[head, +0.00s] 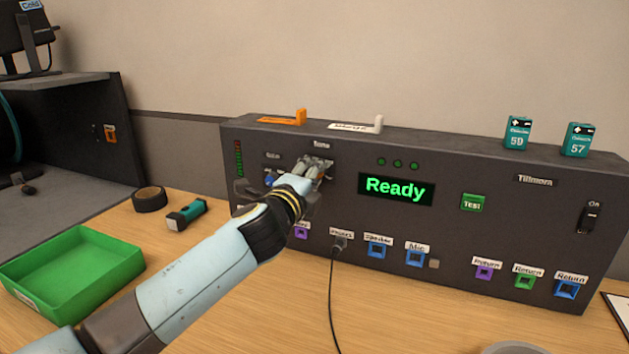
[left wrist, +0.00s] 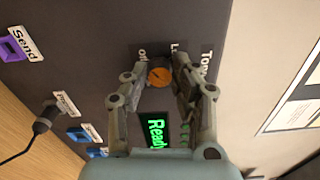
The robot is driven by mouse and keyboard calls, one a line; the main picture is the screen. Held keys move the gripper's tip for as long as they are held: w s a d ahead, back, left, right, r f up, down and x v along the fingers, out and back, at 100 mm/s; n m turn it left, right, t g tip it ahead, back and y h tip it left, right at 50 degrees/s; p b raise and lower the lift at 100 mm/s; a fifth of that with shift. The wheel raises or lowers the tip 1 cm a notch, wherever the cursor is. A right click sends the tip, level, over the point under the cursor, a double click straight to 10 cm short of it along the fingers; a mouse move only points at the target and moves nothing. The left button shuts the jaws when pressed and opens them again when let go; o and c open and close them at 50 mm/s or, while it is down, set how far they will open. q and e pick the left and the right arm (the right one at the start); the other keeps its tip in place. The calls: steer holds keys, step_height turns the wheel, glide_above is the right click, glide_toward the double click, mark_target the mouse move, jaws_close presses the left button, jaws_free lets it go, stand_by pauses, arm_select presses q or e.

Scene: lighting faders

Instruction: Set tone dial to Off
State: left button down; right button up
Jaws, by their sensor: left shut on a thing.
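The tone dial (left wrist: 159,77) is a small round orange knob on the front of the dark console. It sits under the label "Tone" (head: 321,145). My left gripper (head: 316,168) reaches up to the console face and hides the dial in the head view. In the left wrist view its fingers (left wrist: 158,72) are closed in on both sides of the dial. Part of an "Off" label and another partly covered label show around the dial; I cannot tell which one its mark points at. My right gripper is in neither view.
The console's display (head: 395,189) reads "Ready". A cable plug (head: 338,242) sits in a socket below the dial. A green tray (head: 75,268), black tape roll (head: 149,199) and teal torch-like item (head: 187,214) lie left. Two batteries (head: 517,133) (head: 577,140) stand on the console.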

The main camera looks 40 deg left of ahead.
arm_select(q)
steer(key=shift+f+n, duration=0.1)
steer(key=shift+n, duration=0.6)
steer(key=shift+b, duration=0.35)
steer(key=c, duration=1.1)
jaws_free()
steer(key=shift+s, duration=0.15)
steer(key=v, duration=1.1)
steer(key=shift+s, duration=0.4)
steer(key=shift+f, duration=0.1)
